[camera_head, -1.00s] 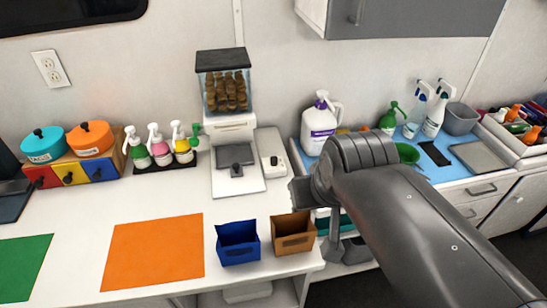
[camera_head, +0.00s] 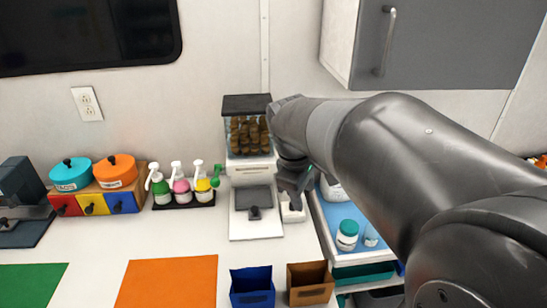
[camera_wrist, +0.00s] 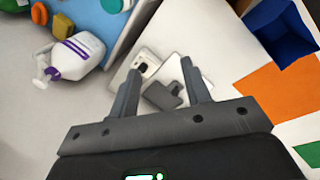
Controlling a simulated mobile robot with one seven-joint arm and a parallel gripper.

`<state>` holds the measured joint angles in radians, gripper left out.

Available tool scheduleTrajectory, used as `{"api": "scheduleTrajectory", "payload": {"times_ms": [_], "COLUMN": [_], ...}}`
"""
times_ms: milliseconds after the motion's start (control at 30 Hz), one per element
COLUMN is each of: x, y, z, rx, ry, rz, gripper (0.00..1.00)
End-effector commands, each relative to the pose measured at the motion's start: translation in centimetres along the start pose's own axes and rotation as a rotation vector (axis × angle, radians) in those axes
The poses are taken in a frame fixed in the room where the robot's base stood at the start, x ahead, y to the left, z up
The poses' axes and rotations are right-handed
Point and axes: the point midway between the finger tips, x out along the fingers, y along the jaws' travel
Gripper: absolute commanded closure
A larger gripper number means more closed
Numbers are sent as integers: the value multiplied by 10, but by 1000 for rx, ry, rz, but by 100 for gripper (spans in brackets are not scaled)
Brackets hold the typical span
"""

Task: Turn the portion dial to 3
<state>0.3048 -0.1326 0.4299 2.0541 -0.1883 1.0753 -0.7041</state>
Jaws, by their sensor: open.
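The dispenser (camera_head: 250,172) stands against the wall, with brown pieces in its clear hopper and a dark lid. A grey plate with a dark knob-like piece (camera_head: 254,213) is on its base; these also show in the wrist view (camera_wrist: 165,94). A small white box (camera_head: 293,214) stands to its right, partly hidden by my gripper; it shows between my fingers in the wrist view (camera_wrist: 146,64). I cannot read any dial numbers. My gripper (camera_head: 293,198) points down above the white box, open and empty. It appears apart from the box.
A blue bin (camera_head: 252,289) and a brown bin (camera_head: 310,286) stand at the counter's front. Pump bottles (camera_head: 181,188) stand left of the dispenser. A white jug (camera_wrist: 75,55) is near my gripper in the wrist view. An orange mat (camera_head: 168,282) lies front left.

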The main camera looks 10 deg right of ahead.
Motion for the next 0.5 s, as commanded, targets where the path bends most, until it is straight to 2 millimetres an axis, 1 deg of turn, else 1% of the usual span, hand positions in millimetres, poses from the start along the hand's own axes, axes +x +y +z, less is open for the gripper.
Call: {"api": "scheduleTrajectory", "payload": {"times_ms": [33, 200, 400, 500], "x": [8, 30, 57, 70], "y": [9, 36, 68, 84], "z": [-9, -39, -68, -78], "rx": [-60, -285, -531, -637], "ry": [-10, -17, 25, 62], "rz": [-22, -87, -167, -199], "gripper": [56, 56, 56, 56]}}
